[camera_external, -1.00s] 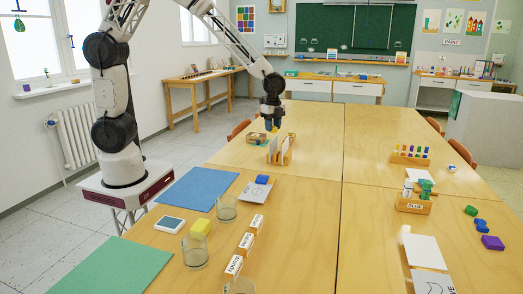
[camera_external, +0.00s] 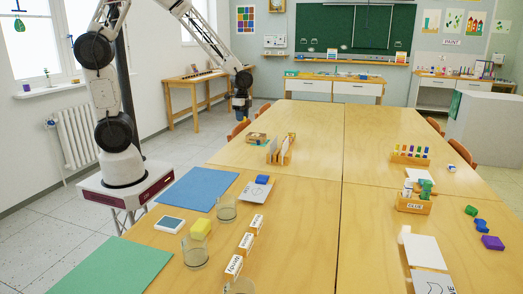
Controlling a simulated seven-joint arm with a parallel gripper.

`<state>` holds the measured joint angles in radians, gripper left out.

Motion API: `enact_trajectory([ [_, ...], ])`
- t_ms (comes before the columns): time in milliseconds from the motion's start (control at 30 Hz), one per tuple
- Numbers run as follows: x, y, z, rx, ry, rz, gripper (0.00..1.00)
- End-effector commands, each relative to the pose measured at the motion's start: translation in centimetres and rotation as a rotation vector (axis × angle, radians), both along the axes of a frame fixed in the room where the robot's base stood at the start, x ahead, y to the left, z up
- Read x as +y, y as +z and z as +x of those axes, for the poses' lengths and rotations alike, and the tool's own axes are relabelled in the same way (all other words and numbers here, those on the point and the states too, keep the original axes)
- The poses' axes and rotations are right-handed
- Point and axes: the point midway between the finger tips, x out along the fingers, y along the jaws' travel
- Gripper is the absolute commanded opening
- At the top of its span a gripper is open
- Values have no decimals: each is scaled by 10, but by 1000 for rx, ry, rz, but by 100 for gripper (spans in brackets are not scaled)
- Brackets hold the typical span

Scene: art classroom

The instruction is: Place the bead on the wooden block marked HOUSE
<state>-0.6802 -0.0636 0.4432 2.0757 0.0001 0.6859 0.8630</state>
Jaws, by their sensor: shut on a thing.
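My gripper (camera_external: 240,106) hangs in the air beyond the table's far left edge, pointing down. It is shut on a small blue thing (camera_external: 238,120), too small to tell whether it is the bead. Wooden blocks with white labels stand in a row on the near table: a far one (camera_external: 257,222), a middle one (camera_external: 246,241) and a near one (camera_external: 234,265). Their words are too small to read surely, so I cannot tell which is marked HOUSE. My gripper is well away from them.
Glass jars (camera_external: 195,252) and a yellow block (camera_external: 201,228) stand left of the labelled blocks. A GLUE holder (camera_external: 413,206) is at the right. The table's middle is clear.

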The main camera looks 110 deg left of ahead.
Motion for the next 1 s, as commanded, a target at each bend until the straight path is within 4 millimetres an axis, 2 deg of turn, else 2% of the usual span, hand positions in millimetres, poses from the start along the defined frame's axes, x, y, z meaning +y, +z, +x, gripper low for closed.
enact_trajectory([
  [100,10,-1,-26,0,53,0,15],
  [300,21,-3,-58,0,122,-1,15],
  [600,28,-5,-88,0,184,0,15],
  [1000,28,-54,-87,1,183,-2,15],
])
